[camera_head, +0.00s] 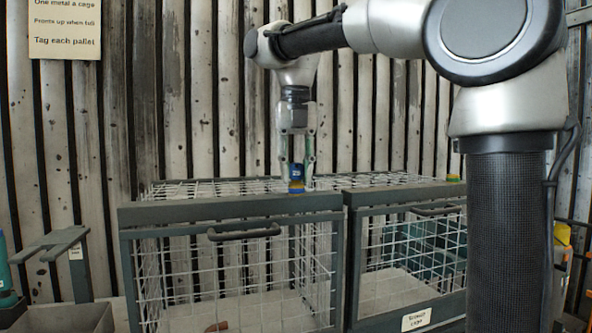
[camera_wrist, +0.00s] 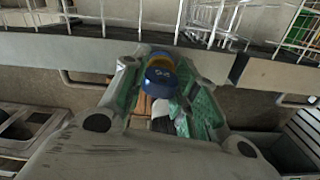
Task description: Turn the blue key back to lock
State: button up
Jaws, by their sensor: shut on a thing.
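The blue key (camera_head: 296,172) stands upright at the top front edge of the left wire cage (camera_head: 230,203), with a yellow-orange band at its foot. My gripper (camera_head: 297,178) points straight down from above and is shut on the blue key, one finger on each side. In the wrist view the blue key (camera_wrist: 161,77) shows between the green-padded fingertips of my gripper (camera_wrist: 162,90), with a pale marking on its top. The key's lower part and its seat are mostly hidden, so I cannot tell its turn angle exactly.
A second wire cage (camera_head: 408,212) stands at the right with teal items inside and a white label (camera_head: 416,320). Each cage front has a dark handle (camera_head: 244,232). A slatted wall stands close behind.

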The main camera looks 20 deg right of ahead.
jog(key=shift+n, duration=1.1)
jog(key=o, duration=1.1)
jog(key=shift+c, duration=0.2)
